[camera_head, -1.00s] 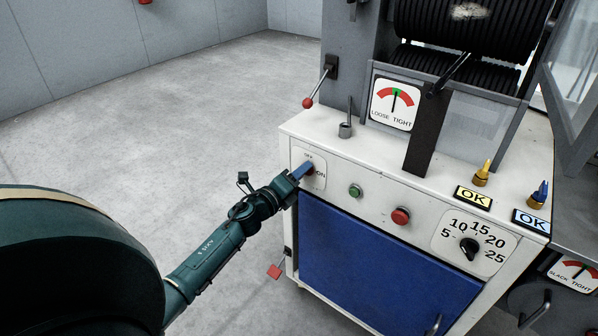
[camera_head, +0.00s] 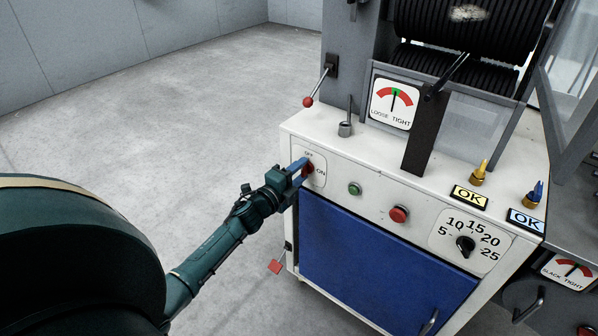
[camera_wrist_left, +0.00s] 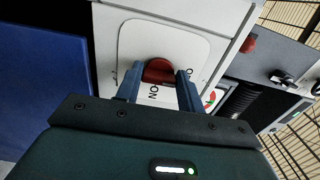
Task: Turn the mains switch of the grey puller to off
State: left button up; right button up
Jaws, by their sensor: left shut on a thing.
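The mains switch is a red knob (camera_head: 308,169) on a white plate at the left end of the grey puller's front panel (camera_head: 376,199). OFF is printed above it and ON to its right. My left gripper (camera_head: 302,164) reaches in from the left and is shut on the knob. In the left wrist view, the red knob (camera_wrist_left: 158,71) sits between the two blue fingers (camera_wrist_left: 160,82). ON shows upside down there; a finger partly covers the OFF lettering. I cannot tell exactly where the knob points. My right gripper is not in view.
A green button (camera_head: 354,188), a red button (camera_head: 399,214) and a black dial (camera_head: 466,246) sit right of the switch. A red-balled lever (camera_head: 308,102) stands out above. A blue door (camera_head: 380,265) lies below. Floor to the left is clear.

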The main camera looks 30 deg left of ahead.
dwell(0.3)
pick_arm(q)
jog(key=o, duration=1)
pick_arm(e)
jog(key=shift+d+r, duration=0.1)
pick_arm(q)
jog(key=shift+s, duration=0.15)
jog(key=s+a+p, duration=0.1)
jog(key=s, duration=1.2)
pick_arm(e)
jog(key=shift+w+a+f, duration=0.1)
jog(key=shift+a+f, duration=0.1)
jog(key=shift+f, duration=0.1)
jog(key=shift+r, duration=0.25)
